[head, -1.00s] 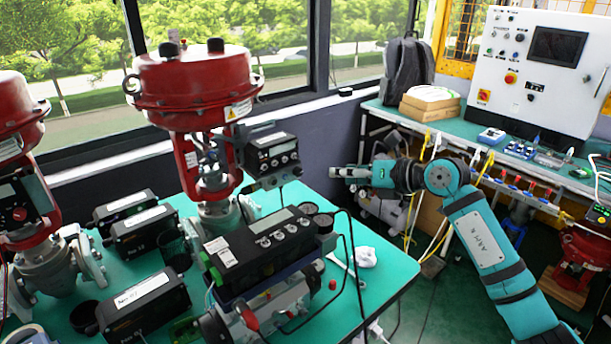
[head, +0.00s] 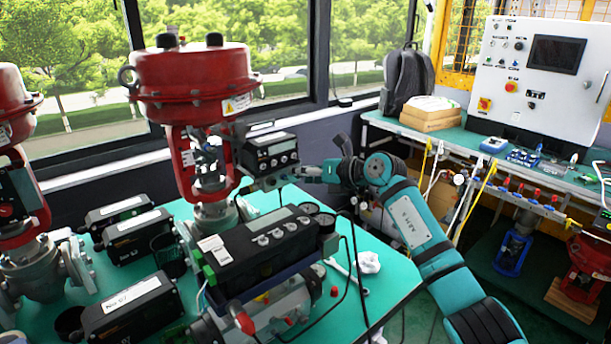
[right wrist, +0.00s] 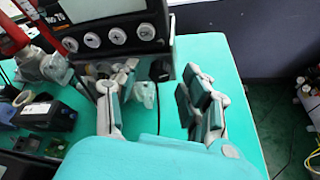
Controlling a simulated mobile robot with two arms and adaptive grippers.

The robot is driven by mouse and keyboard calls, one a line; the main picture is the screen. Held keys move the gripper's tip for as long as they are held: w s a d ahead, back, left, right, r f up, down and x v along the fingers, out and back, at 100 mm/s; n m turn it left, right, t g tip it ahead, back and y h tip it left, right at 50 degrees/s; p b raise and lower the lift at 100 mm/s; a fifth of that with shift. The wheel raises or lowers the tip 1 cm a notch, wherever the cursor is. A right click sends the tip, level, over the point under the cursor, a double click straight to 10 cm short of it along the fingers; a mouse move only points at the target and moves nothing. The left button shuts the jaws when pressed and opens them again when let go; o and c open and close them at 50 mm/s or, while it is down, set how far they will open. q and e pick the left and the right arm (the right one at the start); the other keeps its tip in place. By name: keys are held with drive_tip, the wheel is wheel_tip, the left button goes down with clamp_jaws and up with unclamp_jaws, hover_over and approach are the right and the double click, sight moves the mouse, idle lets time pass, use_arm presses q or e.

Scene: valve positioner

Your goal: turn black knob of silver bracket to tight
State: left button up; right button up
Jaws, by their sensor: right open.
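The valve positioner (head: 272,152), a black box with a small display and round buttons, is mounted beside the red valve actuator (head: 195,85). It also shows at the top of the right wrist view (right wrist: 115,35). A small black knob (right wrist: 160,70) is just below the box's right end, by the bracket, whose silver part is mostly hidden. My right gripper (head: 308,173) is just right of the positioner's lower part in the head view. In the right wrist view its fingers (right wrist: 158,98) are apart and empty, with the knob ahead of the gap. My left gripper is not in view.
A larger black positioner (head: 258,250) with gauges stands on the green table (head: 385,285) in front. Several black boxes (head: 130,305) lie at the left. A thin dark cable runs near my right gripper.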

drive_tip(key=shift+c, duration=0.4)
clamp_jaws()
drive_tip(key=shift+w+d+f+m+g+y+p, duration=0.2)
drive_tip(key=shift+m+y+p, duration=0.5)
drive_tip(key=shift+m, duration=0.5)
drive_tip(key=shift+s+f+m+g+y+p, duration=0.1)
drive_tip(key=shift+m+g+y+p, duration=0.3)
drive_tip(key=shift+m+y, duration=0.6)
drive_tip(key=shift+m, duration=0.4)
drive_tip(key=shift+o, duration=0.4)
unclamp_jaws()
